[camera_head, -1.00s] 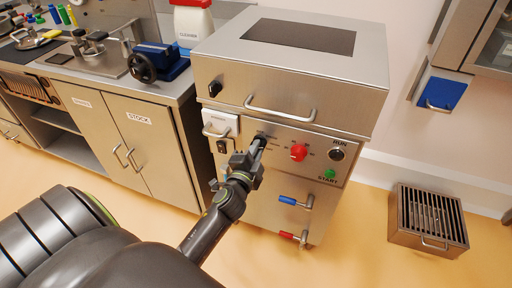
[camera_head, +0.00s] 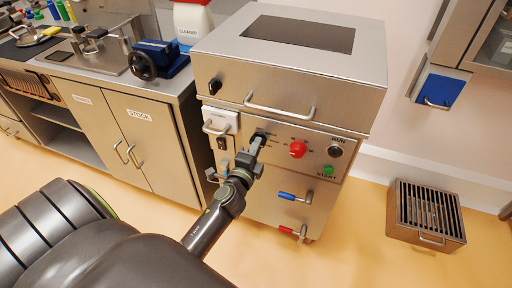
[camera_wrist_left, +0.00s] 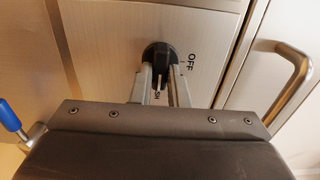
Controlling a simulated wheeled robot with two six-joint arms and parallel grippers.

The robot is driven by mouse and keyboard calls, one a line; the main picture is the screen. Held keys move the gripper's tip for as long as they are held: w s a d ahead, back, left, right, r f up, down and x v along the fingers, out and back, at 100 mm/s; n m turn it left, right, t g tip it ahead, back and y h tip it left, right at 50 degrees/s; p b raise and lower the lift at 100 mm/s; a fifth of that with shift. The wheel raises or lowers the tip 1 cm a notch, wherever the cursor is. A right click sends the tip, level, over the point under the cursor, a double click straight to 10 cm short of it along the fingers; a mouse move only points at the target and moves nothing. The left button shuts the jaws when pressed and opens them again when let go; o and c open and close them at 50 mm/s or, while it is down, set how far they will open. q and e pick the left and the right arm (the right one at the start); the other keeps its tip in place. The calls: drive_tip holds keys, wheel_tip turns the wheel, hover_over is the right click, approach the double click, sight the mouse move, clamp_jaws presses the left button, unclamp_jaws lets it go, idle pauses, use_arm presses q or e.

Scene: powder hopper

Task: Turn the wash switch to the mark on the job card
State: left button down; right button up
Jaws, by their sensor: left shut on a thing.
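The wash switch is a black round knob (camera_wrist_left: 159,55) on the steel front panel, and it also shows in the head view (camera_head: 262,135), left of a red knob. In the wrist view, OFF is printed to the right of it, and a label ending in "SH" is partly hidden between the fingers. My left gripper (camera_head: 257,147) reaches up to the panel. Its two grey fingers (camera_wrist_left: 159,82) are closed on the knob's grip bar, which runs between them. I cannot make out the job card. My right gripper is not in view.
The red knob (camera_head: 298,149), a key switch (camera_head: 334,151) and a green button (camera_head: 328,170) are right of the switch. Blue (camera_head: 287,196) and red (camera_head: 286,229) valve handles stick out below. A bar handle (camera_head: 280,113) crosses above. A grated box (camera_head: 430,213) stands on the floor.

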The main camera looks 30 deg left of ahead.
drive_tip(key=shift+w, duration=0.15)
use_arm(q)
drive_tip(key=c, duration=1.4)
unclamp_jaws()
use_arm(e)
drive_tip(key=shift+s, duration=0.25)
use_arm(q)
drive_tip(key=b+v, duration=0.2)
drive_tip(key=v, duration=1.5)
drive_tip(key=shift+s+d, duration=0.15)
drive_tip(key=shift+d, duration=0.05)
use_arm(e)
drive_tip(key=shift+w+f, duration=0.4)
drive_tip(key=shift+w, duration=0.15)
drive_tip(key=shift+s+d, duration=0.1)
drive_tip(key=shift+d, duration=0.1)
